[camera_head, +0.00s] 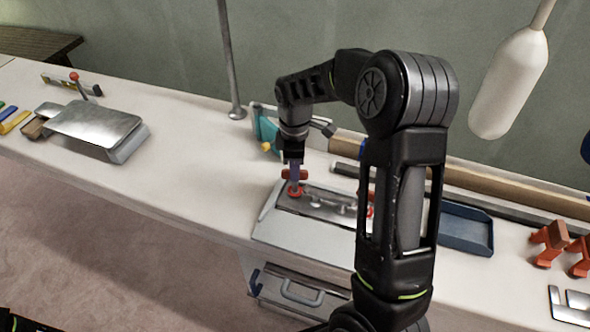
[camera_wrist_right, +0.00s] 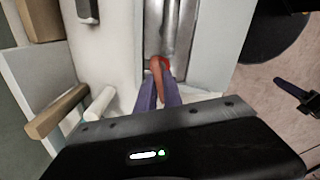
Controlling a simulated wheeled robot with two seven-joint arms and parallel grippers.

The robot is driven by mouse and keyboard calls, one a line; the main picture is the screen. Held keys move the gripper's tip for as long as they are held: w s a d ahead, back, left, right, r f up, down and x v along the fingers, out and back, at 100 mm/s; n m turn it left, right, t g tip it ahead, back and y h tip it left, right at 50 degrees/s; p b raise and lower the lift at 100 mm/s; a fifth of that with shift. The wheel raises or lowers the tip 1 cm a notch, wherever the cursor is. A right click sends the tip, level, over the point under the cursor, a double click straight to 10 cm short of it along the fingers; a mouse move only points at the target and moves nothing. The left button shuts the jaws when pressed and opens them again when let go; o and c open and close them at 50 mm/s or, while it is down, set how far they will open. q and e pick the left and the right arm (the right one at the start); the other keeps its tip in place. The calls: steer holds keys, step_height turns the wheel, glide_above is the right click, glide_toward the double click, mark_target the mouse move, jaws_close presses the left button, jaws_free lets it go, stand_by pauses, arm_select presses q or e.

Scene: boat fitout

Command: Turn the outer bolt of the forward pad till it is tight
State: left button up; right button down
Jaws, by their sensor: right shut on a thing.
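A metal plate, which looks like the pad (camera_head: 318,207), lies on a pale grey raised block on the bench. A red bolt head (camera_head: 295,192) sits at the plate's left end. My right gripper (camera_head: 295,183) points down over this end and is shut on the red bolt. In the right wrist view its two purple fingertips (camera_wrist_right: 159,92) close around a red-orange piece (camera_wrist_right: 160,68) beside the shiny metal. Another red part (camera_head: 370,211) shows at the plate's right end, partly hidden by my arm. How tight the bolt is cannot be seen. My left gripper is out of view.
A blue tray (camera_head: 466,228) and orange clamp-like pieces (camera_head: 549,243) are to the right. A vertical pole (camera_head: 229,60) and a teal tool (camera_head: 266,128) stand behind. A white fender (camera_head: 508,82) hangs at the upper right.

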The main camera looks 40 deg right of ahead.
steer(key=m, duration=0.7)
steer(key=shift+w+r, duration=0.2)
steer(key=shift+r, duration=0.05)
steer(key=m, duration=0.7)
steer(key=shift+d, duration=0.1)
steer(key=c, duration=1.5)
jaws_free()
steer(key=shift+s+f, duration=0.15)
step_height(320, 180, up, 8)
steer(key=shift+f+b, duration=0.1)
steer(key=shift+b, duration=0.25)
steer(key=shift+s+f, duration=0.1)
